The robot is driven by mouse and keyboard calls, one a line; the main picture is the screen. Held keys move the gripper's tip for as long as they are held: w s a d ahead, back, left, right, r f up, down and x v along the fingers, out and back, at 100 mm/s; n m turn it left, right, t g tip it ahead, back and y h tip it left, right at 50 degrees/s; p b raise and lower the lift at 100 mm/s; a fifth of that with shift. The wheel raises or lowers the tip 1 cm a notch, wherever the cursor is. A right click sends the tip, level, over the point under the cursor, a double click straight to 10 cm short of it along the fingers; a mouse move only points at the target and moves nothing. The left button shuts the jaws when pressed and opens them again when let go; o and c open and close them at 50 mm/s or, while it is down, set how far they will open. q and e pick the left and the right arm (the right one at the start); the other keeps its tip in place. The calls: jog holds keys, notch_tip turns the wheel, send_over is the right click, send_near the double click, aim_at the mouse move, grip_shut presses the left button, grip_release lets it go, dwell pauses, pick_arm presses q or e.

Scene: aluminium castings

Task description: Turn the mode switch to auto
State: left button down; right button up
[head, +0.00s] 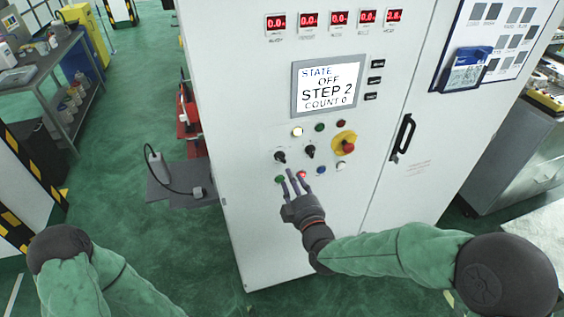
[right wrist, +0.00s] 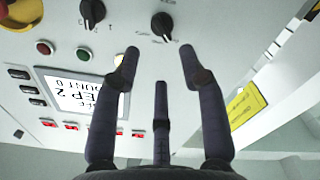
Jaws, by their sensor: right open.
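Two black rotary switches sit on the white cabinet's panel in the head view, a left one (head: 280,156) and a right one (head: 310,150). I cannot read their labels, so which is the mode switch is unclear. My right gripper (head: 304,172) is open and empty, just below them in the picture. In the right wrist view, which sees the panel upside down, the left switch (right wrist: 162,24) lies beyond the gap between the spread fingertips (right wrist: 160,51), apparently untouched. The other switch (right wrist: 92,12) is off to the left there. My left gripper is out of view.
The display (head: 324,86) reads STATE OFF, STEP 2, COUNT 0. A red emergency stop on a yellow plate (head: 344,137) is right of the switches. A green button (head: 280,180) and a lit red one (head: 301,175) are near my fingers. A black door handle (head: 402,136) stands farther right.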

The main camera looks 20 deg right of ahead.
aim_at(283, 160)
jog(key=w, duration=0.8)
jog(key=shift+w+a, duration=0.1)
jog(key=shift+a, duration=0.05)
grip_shut()
